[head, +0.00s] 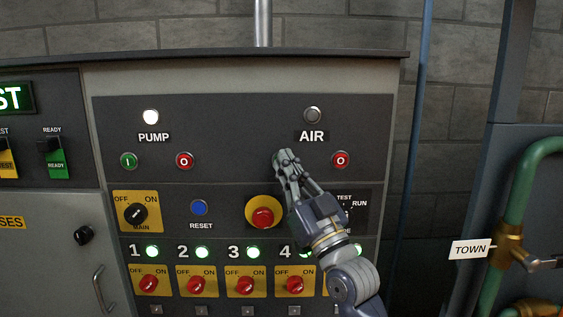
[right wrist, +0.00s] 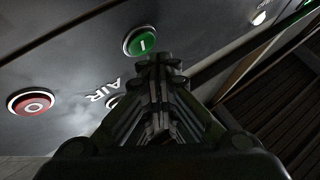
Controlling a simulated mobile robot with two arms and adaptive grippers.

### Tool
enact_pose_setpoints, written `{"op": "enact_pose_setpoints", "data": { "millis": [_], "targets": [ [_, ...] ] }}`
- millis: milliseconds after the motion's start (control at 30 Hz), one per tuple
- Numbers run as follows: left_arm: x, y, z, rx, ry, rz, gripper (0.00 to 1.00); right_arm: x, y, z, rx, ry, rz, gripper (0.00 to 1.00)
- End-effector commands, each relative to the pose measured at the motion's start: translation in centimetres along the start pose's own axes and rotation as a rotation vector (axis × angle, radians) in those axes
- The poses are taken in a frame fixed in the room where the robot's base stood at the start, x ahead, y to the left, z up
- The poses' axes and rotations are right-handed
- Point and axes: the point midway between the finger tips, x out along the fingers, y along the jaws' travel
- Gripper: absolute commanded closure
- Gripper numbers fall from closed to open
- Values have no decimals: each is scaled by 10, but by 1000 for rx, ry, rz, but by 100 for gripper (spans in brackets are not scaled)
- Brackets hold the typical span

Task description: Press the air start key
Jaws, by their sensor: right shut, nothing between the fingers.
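The air start key is the green round button (right wrist: 140,41) marked I in the right wrist view, near the AIR label (head: 312,136). In the head view my right gripper hides it. My right gripper (head: 284,157) is shut and empty, its fingertips in front of the panel just left of and below the AIR label. In the right wrist view its fingertips (right wrist: 158,62) appear just below the green button; I cannot tell whether they touch it. The red air stop button (head: 341,160) is to the right. The AIR lamp (head: 312,115) looks grey and unlit. My left gripper is not in view.
The PUMP lamp (head: 151,117) is lit white above a green button (head: 129,160) and a red button (head: 185,160). A red emergency knob (head: 263,217) sits close below my right gripper. Several red switches line the lower row. Pipes stand at the right.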

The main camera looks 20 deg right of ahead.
Motion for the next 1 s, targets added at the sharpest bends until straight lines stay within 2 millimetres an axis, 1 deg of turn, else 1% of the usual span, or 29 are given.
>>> {"op": "enact_pose_setpoints", "data": {
  "millis": [1000],
  "targets": [
    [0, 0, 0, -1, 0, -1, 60, 6, 4, 4, 0, 0, 0, 100]
  ]
}}
